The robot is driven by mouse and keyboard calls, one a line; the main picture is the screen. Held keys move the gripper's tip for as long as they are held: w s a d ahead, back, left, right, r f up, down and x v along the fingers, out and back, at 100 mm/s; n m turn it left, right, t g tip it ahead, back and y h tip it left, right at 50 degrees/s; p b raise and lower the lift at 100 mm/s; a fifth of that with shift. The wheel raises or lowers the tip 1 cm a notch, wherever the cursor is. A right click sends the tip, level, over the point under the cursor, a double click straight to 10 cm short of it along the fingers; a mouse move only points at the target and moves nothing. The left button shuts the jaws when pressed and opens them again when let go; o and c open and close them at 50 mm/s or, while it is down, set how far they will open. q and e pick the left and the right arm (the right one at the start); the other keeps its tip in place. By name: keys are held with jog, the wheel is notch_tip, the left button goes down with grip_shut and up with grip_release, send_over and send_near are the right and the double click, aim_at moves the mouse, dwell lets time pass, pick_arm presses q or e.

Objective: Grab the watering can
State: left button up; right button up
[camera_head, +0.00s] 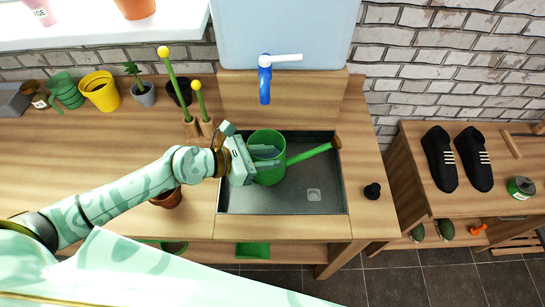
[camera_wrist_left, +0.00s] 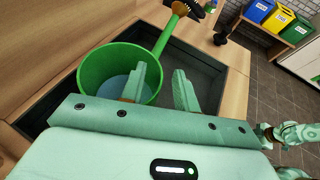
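The green watering can (camera_head: 268,142) stands in the dark sink basin (camera_head: 300,195), with its long spout pointing right to a brown head. It also shows in the left wrist view (camera_wrist_left: 98,72), where its open top shows a pale blue inside. My left gripper (camera_head: 268,162) is at the can, with its fingers spread apart. In the left wrist view, one finger of the gripper (camera_wrist_left: 165,88) overlaps the can's opening and the other is outside its right side. Contact with the wall is unclear. Part of my right arm shows small at the wrist view's right edge; its fingers cannot be made out.
A blue tap (camera_head: 265,85) stands behind the basin. Plant stakes (camera_head: 174,85), a yellow pot (camera_head: 100,92) and other pots are at the left on the bench. Black shoes (camera_head: 440,160) sit on a lower bench.

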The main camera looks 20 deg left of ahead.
pick_arm(q)
jog(key=shift+x, duration=0.9)
jog(key=shift+a, duration=0.1)
grip_shut()
dwell(0.6)
